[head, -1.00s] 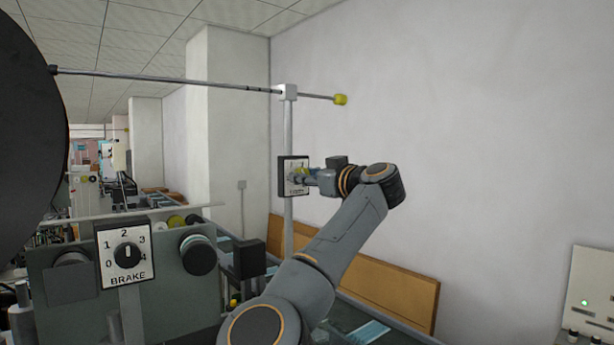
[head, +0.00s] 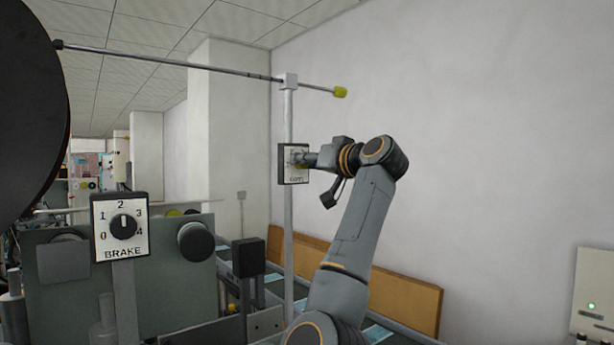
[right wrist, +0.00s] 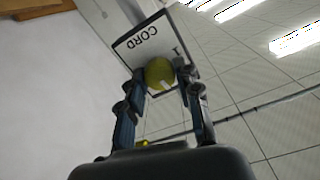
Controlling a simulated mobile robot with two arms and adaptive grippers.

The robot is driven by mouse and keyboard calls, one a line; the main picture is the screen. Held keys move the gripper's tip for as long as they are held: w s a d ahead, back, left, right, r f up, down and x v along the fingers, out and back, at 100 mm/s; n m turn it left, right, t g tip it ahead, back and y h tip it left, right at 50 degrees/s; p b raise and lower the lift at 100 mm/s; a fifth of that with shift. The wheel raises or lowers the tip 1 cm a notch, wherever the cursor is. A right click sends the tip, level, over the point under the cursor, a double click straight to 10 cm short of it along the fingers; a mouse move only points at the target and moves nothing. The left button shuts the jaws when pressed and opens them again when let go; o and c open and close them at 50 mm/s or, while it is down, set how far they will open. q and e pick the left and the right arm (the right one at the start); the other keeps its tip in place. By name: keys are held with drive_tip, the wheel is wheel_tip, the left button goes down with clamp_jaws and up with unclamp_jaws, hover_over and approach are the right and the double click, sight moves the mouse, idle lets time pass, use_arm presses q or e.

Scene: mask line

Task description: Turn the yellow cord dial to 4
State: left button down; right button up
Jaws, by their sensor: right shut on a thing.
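The yellow cord dial (right wrist: 158,72) sits on a white panel with a black edge and the word CORD (right wrist: 142,38), which looks rotated in the right wrist view. My right gripper (right wrist: 160,78) has its two fingers on either side of the dial and is shut on it. A pale mark shows on the dial's edge; most of the scale is hidden, so I cannot tell the setting. In the head view, the cord panel (head: 286,176) is on a grey post, with my right gripper (head: 300,159) against its face. My left gripper is not in view.
A black BRAKE dial (head: 124,227) on a white plate points to 2 at the left. A horizontal rod (head: 180,64) with a yellow tip crosses above the cord panel. A large black disc (head: 30,110) fills the left edge.

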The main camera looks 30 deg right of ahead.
drive_tip(key=shift+d+m+y+p, duration=0.1)
drive_tip(key=shift+m+y+p, duration=0.3)
drive_tip(key=shift+m, duration=10.7)
drive_tip(key=shift+f, duration=0.1)
drive_tip(key=o, duration=1.1)
drive_tip(key=shift+o, duration=0.2)
drive_tip(key=s+d, duration=0.1)
drive_tip(key=s, duration=1.1)
drive_tip(key=shift+d, duration=0.2)
